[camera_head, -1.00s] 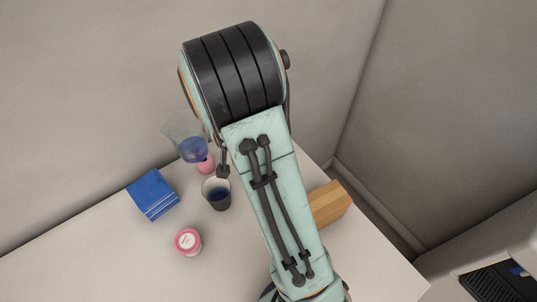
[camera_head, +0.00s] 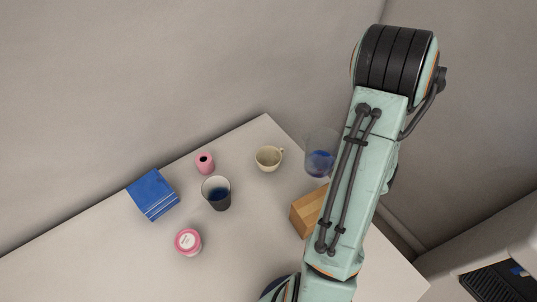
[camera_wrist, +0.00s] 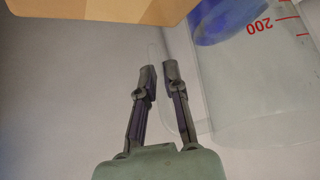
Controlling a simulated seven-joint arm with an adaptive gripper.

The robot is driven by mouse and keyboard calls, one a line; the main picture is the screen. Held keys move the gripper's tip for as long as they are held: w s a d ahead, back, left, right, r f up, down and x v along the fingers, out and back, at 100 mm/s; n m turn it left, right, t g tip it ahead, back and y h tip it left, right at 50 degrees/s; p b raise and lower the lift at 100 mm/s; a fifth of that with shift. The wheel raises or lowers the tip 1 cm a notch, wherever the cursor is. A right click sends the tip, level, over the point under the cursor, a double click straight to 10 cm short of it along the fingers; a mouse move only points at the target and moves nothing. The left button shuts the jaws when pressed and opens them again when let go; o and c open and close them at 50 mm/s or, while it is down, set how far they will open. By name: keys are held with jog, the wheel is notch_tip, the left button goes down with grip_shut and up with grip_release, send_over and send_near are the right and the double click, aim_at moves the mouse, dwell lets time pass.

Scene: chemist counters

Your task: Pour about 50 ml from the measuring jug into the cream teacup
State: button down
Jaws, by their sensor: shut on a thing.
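The cream teacup (camera_head: 264,161) stands upright on the counter near its back corner, with its handle to the right. The clear measuring jug (camera_head: 320,161), with blue liquid low in it, is just right of the teacup and apart from it in the picture. The jug also fills the right of the wrist view (camera_wrist: 262,110), with a red 200 mark. My gripper (camera_wrist: 158,76) is shut on the jug's clear handle at its left side. In the head view my arm hides the gripper. Whether the jug tilts is hard to tell.
A wooden block (camera_head: 306,213) lies below the jug in the picture, partly behind my arm. The front-left counter (camera_head: 90,262) is clear.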

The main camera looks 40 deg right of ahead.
jog(key=shift+s+d+m, duration=0.2)
jog(key=shift+s+m, duration=0.1)
jog(key=shift+s, duration=0.35)
jog(key=shift+w+a, duration=0.15)
jog(key=shift+a, duration=0.05)
